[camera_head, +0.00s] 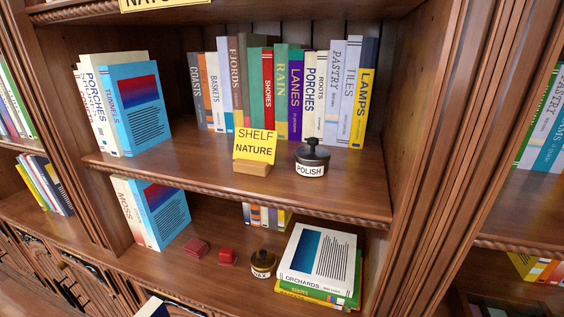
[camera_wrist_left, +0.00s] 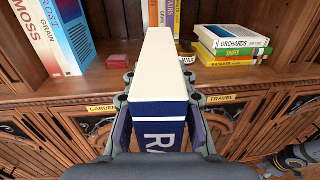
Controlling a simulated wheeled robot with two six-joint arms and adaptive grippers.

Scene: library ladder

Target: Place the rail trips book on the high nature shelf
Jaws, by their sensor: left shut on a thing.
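My left gripper (camera_wrist_left: 160,105) is shut on a navy book (camera_wrist_left: 158,134) with white pages. Large white letters starting with "R" show on its spine; the rest of the title is hidden. The book also shows at the bottom edge of the head view (camera_head: 152,308), below and in front of the shelves. The nature shelf (camera_head: 205,162) is the upper board, marked by a yellow "SHELF NATURE" card (camera_head: 255,146) on a wooden block.
Upright books (camera_head: 280,92) line the nature shelf's back; more (camera_head: 125,108) stand left. A "POLISH" jar (camera_head: 312,158) sits near its front. Bare board lies left of the card.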

